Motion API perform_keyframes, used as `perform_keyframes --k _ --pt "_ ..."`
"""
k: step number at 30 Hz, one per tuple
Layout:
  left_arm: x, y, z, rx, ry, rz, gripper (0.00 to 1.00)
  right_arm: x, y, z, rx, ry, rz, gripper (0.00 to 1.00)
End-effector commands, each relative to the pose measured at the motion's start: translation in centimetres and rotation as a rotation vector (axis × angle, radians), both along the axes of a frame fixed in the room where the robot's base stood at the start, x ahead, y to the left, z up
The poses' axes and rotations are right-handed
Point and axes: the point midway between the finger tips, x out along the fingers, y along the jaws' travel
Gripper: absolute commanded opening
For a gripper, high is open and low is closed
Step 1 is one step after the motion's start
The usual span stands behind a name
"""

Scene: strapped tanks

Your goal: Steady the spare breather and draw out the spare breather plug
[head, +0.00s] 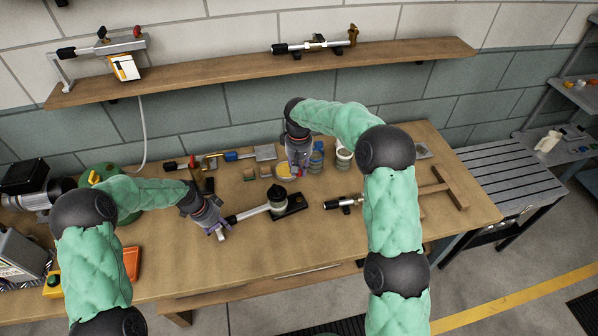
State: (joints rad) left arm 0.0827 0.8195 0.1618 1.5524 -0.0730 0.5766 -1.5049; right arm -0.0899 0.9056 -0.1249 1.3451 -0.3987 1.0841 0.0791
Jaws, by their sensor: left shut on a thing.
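What looks like the spare breather (278,208) is a small pale jar-like body with a black top, on a dark base plate on the bench. A pale rod (252,213) with a black end, which I take for the spare breather plug, runs left from it. My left gripper (217,231) is at the rod's black end and shut on it; the fingertips are small and partly hidden. The rod still appears to meet the breather. My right gripper (299,171) points down behind the breather, near a yellow-topped pot (284,170). Its fingers are too unclear to tell their opening.
Blue-lidded tins (316,158) and a white cup (344,157) stand close to my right gripper. A short metal fitting (343,203) and a wooden T-shaped piece (440,187) lie to the right. An orange tray (131,262) is at left. The bench front is mostly clear.

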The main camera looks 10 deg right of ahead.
Motion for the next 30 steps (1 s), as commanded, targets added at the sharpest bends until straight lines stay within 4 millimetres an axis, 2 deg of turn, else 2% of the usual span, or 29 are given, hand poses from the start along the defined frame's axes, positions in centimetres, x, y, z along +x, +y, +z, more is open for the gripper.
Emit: perform_keyframes --k 1,13,23,24,28,30 --pt "-0.6 -0.1 -0.6 -0.001 0.017 -0.003 0.0 0.0 0.0 0.4 0.0 -0.002 0.0 0.02" --pt "-0.6 -0.1 -0.6 -0.001 0.017 -0.003 0.0 0.0 0.0 3.0 0.0 -0.002 0.0 0.02" --pt "-0.6 -0.1 -0.6 -0.001 0.017 -0.003 0.0 0.0 0.0 3.4 0.0 -0.001 0.0 0.02" --pt "-0.6 -0.1 -0.6 -0.001 0.017 -0.003 0.37 0.0 0.0 3.4 0.0 -0.001 0.0 0.02" --pt "-0.5 -0.1 -0.5 0.0 0.014 -0.003 0.74 0.0 0.0 3.4 0.0 -0.001 0.0 0.02" --pt "-0.5 -0.1 -0.5 0.0 0.012 -0.003 0.76 0.0 0.0 3.4 0.0 -0.001 0.0 0.02"
